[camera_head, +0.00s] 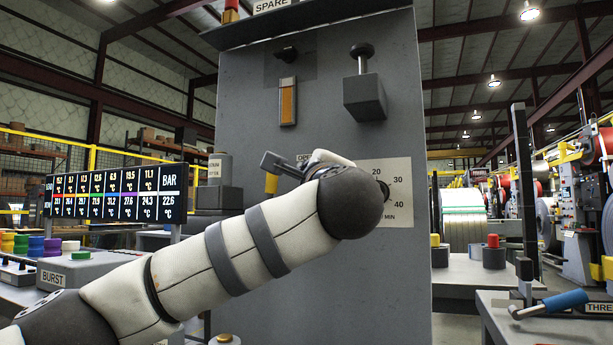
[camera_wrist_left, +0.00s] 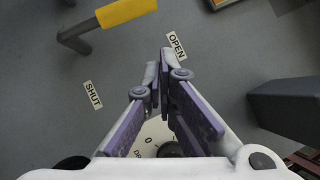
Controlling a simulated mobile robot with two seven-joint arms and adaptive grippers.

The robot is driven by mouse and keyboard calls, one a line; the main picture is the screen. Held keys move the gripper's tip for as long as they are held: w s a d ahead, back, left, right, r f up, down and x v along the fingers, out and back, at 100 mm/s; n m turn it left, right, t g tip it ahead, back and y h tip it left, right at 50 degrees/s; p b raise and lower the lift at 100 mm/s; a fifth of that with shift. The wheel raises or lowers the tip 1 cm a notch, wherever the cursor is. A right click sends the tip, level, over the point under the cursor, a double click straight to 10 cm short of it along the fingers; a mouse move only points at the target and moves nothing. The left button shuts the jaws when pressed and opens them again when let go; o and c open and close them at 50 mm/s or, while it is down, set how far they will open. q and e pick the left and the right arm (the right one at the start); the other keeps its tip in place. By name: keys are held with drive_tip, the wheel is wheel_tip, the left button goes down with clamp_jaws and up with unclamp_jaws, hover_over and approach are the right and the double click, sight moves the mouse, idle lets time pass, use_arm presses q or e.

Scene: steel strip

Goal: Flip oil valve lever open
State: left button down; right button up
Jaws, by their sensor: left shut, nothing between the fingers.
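An OPEN label (camera_wrist_left: 176,46) lies beyond the fingertips and a SHUT label (camera_wrist_left: 92,94) is to the left. My left gripper (camera_wrist_left: 160,66) is shut and empty, apart from the lever in that view. My right gripper is not in view.
A box with a black-knobbed handle (camera_head: 364,92) juts from the panel above my arm. A dial plate (camera_head: 398,190) is behind my wrist. A readout board (camera_head: 118,192) and BURST box (camera_head: 90,268) stand at left. A blue-handled tool (camera_head: 560,301) lies at right.

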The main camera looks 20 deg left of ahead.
use_arm(q)
drive_tip(key=r+v, duration=0.2)
drive_tip(key=v, duration=0.7)
drive_tip(key=shift+s+b, duration=0.2)
drive_tip(key=shift+b, duration=0.15)
drive_tip(key=shift+f, duration=0.1)
